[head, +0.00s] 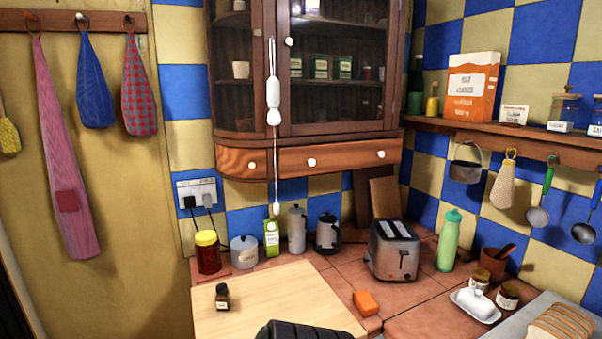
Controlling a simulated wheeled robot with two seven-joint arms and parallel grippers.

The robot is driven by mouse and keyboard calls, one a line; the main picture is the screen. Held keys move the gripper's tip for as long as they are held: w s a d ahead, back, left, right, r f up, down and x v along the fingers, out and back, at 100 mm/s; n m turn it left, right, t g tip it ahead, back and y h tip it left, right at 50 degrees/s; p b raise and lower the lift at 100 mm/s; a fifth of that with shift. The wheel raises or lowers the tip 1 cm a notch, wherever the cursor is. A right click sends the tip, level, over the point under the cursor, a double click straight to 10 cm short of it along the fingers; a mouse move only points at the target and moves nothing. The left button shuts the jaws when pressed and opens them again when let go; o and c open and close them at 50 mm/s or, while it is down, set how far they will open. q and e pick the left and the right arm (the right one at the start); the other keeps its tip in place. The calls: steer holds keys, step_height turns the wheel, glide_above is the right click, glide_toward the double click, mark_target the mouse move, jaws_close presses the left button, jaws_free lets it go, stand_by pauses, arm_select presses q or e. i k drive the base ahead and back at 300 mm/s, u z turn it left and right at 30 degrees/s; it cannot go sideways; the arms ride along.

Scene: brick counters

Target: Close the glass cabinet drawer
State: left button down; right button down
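The glass cabinet (330,110) hangs on the tiled wall at the top centre, dark wood with glass panes. Its drawer (345,157) is a lighter wood front below the glass door, with two white knobs (312,162). A curved side front (237,161) with one white knob adjoins it on the left. I cannot tell clearly from this angle how far the drawer stands out. A white hanging cord with a pull (273,95) passes in front of the cabinet's left part.
Below, the tiled counter holds a toaster (394,250), a green bottle (449,240), a kettle (327,234) and jars. A wooden board (270,300) carries a small dark bottle (222,296). A shelf (510,139) with hanging utensils is at right. A black ribbed shape (308,331) shows at the bottom edge.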

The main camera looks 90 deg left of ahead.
mark_target(292, 161)
steer(key=k, duration=0.8)
steer(key=u, duration=0.9)
steer(key=i, duration=0.5)
